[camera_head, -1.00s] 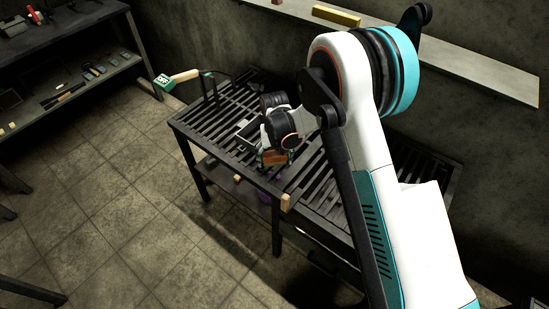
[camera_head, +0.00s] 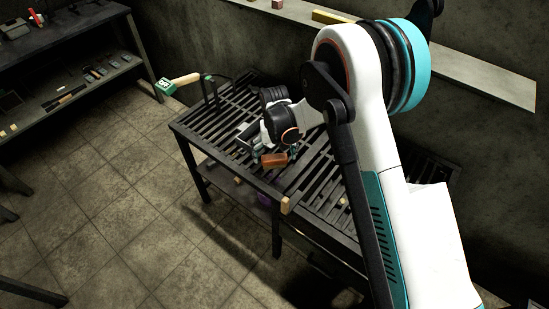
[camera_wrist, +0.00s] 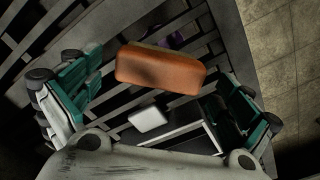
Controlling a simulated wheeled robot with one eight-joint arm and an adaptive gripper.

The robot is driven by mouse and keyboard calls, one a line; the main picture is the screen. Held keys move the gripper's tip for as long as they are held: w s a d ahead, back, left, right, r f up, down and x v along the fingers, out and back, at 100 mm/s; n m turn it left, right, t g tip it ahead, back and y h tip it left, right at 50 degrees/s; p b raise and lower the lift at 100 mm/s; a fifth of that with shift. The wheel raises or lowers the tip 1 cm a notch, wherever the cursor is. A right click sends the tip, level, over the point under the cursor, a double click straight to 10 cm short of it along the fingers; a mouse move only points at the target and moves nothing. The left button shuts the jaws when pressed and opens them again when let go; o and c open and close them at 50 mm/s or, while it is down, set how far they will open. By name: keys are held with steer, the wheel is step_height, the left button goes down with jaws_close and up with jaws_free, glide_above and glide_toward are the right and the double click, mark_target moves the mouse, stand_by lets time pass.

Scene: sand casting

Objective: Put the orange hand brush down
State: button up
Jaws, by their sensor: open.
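The orange hand brush (camera_head: 273,160) lies on the slatted metal table (camera_head: 225,158), near its front edge, as a plain orange-brown block. In the wrist view the brush (camera_wrist: 160,70) lies across the slats between my spread fingers, with a gap on each side. My gripper (camera_wrist: 160,98) is open, with green-and-black fingers at left and right. In the head view it is just behind and above the brush, partly hidden by my arm.
A small white block (camera_wrist: 148,118) and a grey metal frame (camera_wrist: 185,137) are close to the brush. A wall shelf (camera_head: 480,75) runs behind.

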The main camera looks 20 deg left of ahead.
mark_target(276, 156)
step_height(276, 156, up, 9)
steer(key=shift+f+p, duration=0.15)
steer(key=shift+p, duration=1.05)
steer(key=d+r+m+t, duration=0.4)
steer(key=d+r+m, duration=0.1)
steer(key=d+r, duration=1.8)
steer(key=s+d+r+t, duration=0.1)
steer(key=s+d+r, duration=0.1)
steer(key=s+d, duration=0.5)
steer(key=s+d+r+t, duration=0.1)
steer(key=s+d, duration=0.6)
steer(key=s, duration=0.9)
steer(key=shift+s+r+t, duration=0.35)
steer(key=shift+r+t, duration=0.05)
steer(key=shift+t, duration=0.2)
